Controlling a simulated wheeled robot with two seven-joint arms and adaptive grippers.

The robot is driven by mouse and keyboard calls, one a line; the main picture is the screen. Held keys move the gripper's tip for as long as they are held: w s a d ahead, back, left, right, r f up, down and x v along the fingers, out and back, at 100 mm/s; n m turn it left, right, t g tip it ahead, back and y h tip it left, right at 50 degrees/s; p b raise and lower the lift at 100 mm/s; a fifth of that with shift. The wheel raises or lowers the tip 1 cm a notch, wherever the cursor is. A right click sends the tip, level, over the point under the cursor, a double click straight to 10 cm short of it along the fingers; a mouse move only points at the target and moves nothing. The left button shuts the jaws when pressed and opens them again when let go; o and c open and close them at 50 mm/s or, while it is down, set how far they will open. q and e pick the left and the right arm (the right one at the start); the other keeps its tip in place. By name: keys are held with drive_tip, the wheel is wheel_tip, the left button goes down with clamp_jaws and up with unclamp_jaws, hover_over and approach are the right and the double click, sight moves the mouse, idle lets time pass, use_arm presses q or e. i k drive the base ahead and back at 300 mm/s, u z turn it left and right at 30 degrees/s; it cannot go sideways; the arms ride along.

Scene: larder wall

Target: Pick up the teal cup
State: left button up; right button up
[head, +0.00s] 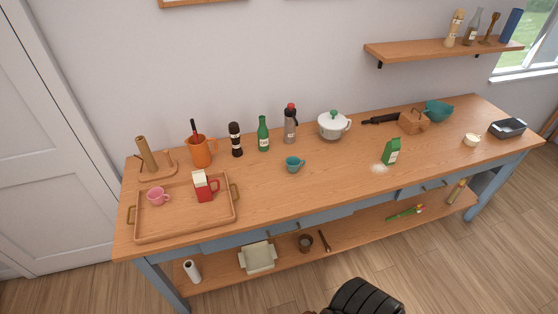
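The teal cup (292,165) stands upright on the wooden tabletop, near the middle of the table. Its handle points to the right. Nothing touches it, and clear wood lies around it. Neither of my grippers can be made out in the head view. A black ribbed part of my own body shows at the bottom edge, right of centre.
Behind the teal cup stand a green bottle (263,134), a flask (290,125) and a white pot (332,126). A green carton (392,152) stands right.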

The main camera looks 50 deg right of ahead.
sight(293, 163)
drive_tip(key=i, duration=1.35)
drive_tip(key=z, duration=1.8)
